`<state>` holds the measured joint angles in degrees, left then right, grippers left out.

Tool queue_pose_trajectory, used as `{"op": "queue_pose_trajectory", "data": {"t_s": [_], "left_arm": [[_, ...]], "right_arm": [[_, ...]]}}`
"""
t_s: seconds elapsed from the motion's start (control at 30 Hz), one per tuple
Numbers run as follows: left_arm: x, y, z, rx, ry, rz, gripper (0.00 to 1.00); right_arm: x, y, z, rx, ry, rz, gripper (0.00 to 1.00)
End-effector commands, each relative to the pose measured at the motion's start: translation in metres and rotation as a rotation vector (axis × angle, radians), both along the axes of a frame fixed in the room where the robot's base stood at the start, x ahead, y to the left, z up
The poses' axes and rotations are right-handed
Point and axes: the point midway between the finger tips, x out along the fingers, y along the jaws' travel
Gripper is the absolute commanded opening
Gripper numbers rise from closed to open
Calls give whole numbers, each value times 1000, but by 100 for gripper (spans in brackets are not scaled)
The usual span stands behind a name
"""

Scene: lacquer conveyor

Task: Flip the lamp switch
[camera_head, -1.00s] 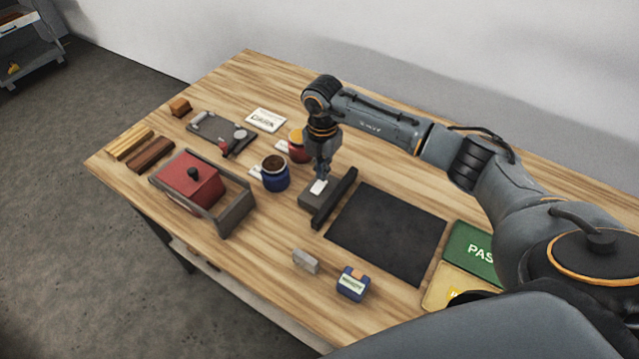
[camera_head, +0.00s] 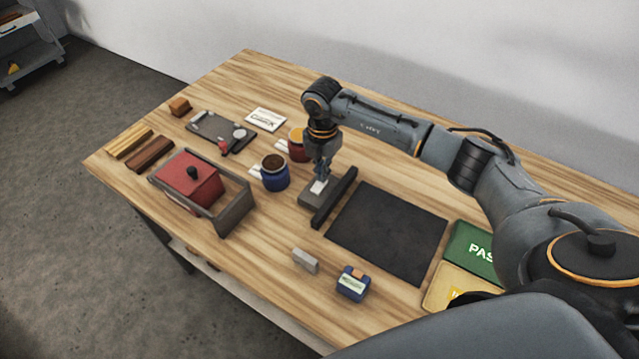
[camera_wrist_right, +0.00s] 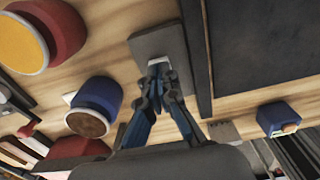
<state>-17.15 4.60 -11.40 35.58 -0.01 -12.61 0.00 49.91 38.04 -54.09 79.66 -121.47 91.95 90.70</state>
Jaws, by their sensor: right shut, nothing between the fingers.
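The lamp switch is a grey block (camera_head: 308,198) with a small white rocker (camera_head: 318,187) on top, in the middle of the table in the head view. My right gripper (camera_head: 321,177) is shut and empty, pointing down right at the rocker. In the right wrist view the closed fingertips (camera_wrist_right: 158,75) overlap the near end of the grey block (camera_wrist_right: 155,42), and a bit of white shows at the tips. The fingers hide part of the rocker, so I cannot tell its position or whether they touch it. My left gripper is not in view.
A black upright bar (camera_head: 334,198) stands along the block's right side, with a dark mat (camera_head: 388,234) beyond. A blue pot (camera_head: 275,178) and a red pot (camera_head: 298,151) stand close on the left. A red box (camera_head: 188,180) sits farther left.

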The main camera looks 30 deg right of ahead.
Motion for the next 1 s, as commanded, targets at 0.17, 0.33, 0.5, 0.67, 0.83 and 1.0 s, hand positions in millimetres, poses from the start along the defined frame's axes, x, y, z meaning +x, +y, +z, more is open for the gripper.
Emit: {"op": "queue_pose_trajectory", "data": {"t_s": [0.17,0.33,0.5,0.67,0.83,1.0], "left_arm": [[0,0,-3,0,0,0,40],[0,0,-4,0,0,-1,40],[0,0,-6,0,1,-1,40],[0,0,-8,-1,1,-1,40],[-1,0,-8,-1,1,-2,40],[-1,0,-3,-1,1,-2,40]], "right_arm": [[0,0,-4,0,0,0,0],[0,0,-6,0,0,0,0],[0,0,-9,0,0,0,0],[0,0,-11,0,0,0,0],[0,0,-12,-1,1,1,0],[0,0,-5,1,1,1,0]]}}
